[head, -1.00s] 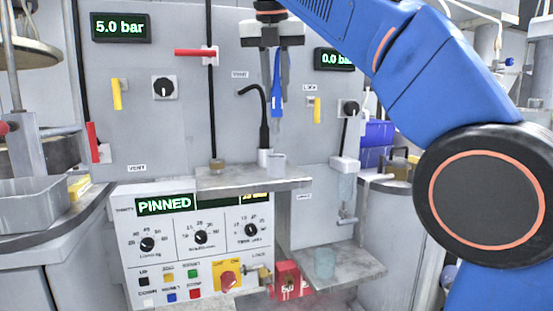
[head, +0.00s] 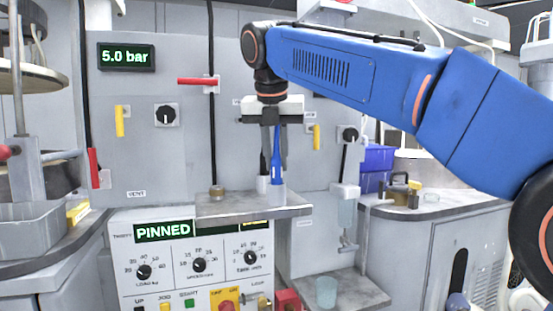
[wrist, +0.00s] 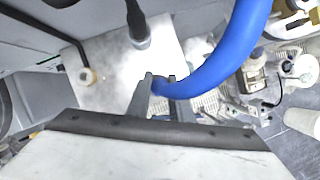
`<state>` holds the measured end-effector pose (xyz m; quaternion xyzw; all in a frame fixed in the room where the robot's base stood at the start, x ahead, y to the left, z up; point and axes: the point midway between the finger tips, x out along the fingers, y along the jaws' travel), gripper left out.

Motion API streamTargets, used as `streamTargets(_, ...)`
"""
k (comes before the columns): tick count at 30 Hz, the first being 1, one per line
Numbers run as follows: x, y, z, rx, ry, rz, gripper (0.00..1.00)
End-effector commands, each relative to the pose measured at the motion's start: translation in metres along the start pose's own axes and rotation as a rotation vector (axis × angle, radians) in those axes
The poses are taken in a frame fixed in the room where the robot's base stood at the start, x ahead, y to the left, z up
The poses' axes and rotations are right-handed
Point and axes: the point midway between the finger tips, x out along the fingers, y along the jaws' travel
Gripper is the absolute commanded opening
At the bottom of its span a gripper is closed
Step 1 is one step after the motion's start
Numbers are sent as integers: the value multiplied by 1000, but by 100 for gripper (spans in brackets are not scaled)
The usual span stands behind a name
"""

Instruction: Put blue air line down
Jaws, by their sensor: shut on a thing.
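The blue air line (head: 276,165) hangs upright between the fingers of my gripper (head: 274,165) in the head view. Its lower end is just above or at the small grey shelf (head: 230,208), near its right end; I cannot tell whether it touches, or sits in the cup there. In the wrist view my gripper (wrist: 160,82) is shut on the blue air line (wrist: 225,55), which curves away to the upper right. The held part and the line's tip are partly hidden by the fingers.
A black line in a pale holder (head: 262,184) stands close left of the blue one. A brass knob (head: 216,192) sits on the shelf's back left. The control panel (head: 150,262) reading PINNED is below. A glass beaker (head: 326,291) stands on the lower right shelf.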

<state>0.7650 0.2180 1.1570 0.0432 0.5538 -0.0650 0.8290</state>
Motion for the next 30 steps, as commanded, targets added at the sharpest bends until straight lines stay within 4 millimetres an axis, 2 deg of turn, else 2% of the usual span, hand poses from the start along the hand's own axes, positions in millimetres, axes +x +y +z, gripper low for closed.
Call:
streamTargets(11, 3, 0, -2, 0, 1, -1, 0)
streamTargets(12, 3, 0, -1, 0, 1, -1, 29)
streamTargets(13, 2, 0, -1, 0, 0, 0, 36)
streamTargets(14, 2, 0, -1, 0, 0, 0, 38)
streamTargets(24, 0, 0, 0, 1, 0, 0, 38)
streamTargets(30, -23, 0, 0, 1, -2, 2, 38)
